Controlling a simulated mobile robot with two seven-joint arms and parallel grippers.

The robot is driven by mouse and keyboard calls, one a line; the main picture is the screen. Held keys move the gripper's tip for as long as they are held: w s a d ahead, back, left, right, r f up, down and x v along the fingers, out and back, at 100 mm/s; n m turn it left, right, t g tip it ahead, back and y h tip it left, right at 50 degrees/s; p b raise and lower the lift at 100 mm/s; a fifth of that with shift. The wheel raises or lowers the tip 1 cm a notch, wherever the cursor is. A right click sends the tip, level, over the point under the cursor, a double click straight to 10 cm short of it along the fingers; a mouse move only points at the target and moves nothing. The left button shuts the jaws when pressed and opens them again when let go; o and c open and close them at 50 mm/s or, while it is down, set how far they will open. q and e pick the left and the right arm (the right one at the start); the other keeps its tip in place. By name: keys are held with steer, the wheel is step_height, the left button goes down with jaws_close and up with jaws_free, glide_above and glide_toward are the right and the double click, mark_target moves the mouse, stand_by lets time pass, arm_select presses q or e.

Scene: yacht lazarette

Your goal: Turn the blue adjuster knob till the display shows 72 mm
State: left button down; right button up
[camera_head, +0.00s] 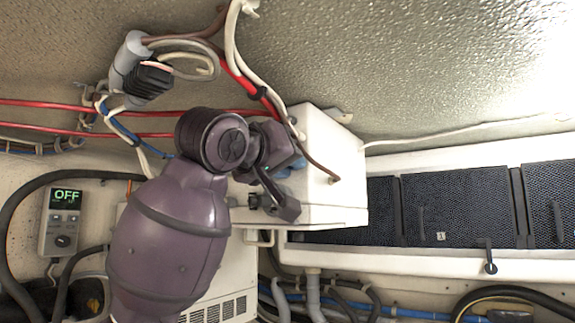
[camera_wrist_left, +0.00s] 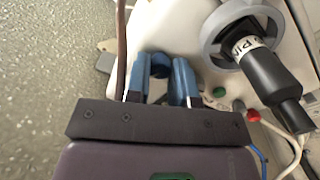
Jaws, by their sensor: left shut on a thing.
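The blue adjuster knob (camera_wrist_left: 160,62) sits on a white housing, between the blue finger pads of my left gripper (camera_wrist_left: 160,80) in the left wrist view. The gripper is shut on it, one pad on each side. In the head view my left gripper (camera_head: 288,168) reaches the front of the white box (camera_head: 325,150), and my own wrist and fingers mostly hide the knob. A small display reading OFF shows on a grey control unit (camera_head: 60,218) at the left. I see no millimetre reading. My right gripper is not in view.
A black handle with a white label (camera_wrist_left: 262,65) in a grey ring stands close to the right of the fingers. A green button (camera_wrist_left: 219,92) and a red one (camera_wrist_left: 253,116) sit below it. Red and white cables (camera_head: 245,75) run above. Dark mesh panels (camera_head: 455,205) lie right.

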arm_select(q)
steer(key=shift+m, duration=3.7)
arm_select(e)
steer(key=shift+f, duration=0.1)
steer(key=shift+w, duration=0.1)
arm_select(q)
steer(key=c, duration=1)
jaws_free()
steer(key=shift+s, duration=0.1)
steer(key=b+v, duration=0.2)
steer(key=v, duration=0.8)
steer(key=shift+s+a+b, duration=0.2)
steer(key=shift+s+b, duration=0.05)
steer(key=shift+b, duration=0.15)
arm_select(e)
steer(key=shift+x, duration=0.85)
